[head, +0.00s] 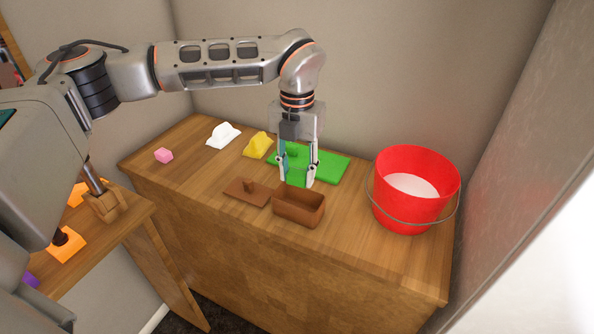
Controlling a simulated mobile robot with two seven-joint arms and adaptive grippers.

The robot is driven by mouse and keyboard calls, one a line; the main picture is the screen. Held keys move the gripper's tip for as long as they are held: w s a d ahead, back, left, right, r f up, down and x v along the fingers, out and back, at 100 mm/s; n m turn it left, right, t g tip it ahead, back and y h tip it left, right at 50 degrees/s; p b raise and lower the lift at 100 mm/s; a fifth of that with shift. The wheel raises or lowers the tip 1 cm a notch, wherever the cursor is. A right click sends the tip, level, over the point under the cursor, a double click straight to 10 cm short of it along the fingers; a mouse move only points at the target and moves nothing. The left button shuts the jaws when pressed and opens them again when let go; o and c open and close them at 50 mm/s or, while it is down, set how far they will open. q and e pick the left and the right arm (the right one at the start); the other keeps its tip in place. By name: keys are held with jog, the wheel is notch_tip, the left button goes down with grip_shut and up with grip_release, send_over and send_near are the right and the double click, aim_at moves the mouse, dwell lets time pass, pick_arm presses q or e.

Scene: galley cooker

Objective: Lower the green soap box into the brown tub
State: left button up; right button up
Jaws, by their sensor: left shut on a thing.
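My left gripper (297,181) points down over the counter, just behind the brown tub (299,211). Its fingers are shut on the green soap box (297,175), which shows between them. The box is hard to separate from the flat green board (333,164) behind it, and I cannot tell how high it is held. The brown tub is an open rectangular box near the counter's front edge, with its inside partly visible. A flat brown lid (240,190) with a knob lies to its left. My right gripper is not in view.
A red bucket (415,216) with a wire handle stands at the right, pale inside. A lower wooden table holds orange things (68,246). Walls close off the back and right.

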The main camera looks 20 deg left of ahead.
aim_at(297, 184)
pick_arm(q)
jog(key=shift+f, duration=0.1)
jog(key=shift+f+b, duration=0.75)
jog(key=shift+f, duration=0.55)
jog(key=shift+f+b, duration=0.6)
jog(key=shift+f, duration=1)
jog(key=shift+f+b, duration=1.05)
jog(key=shift+f, duration=1.4)
dwell(0.3)
jog(key=o, duration=1.1)
jog(key=shift+c, duration=0.2)
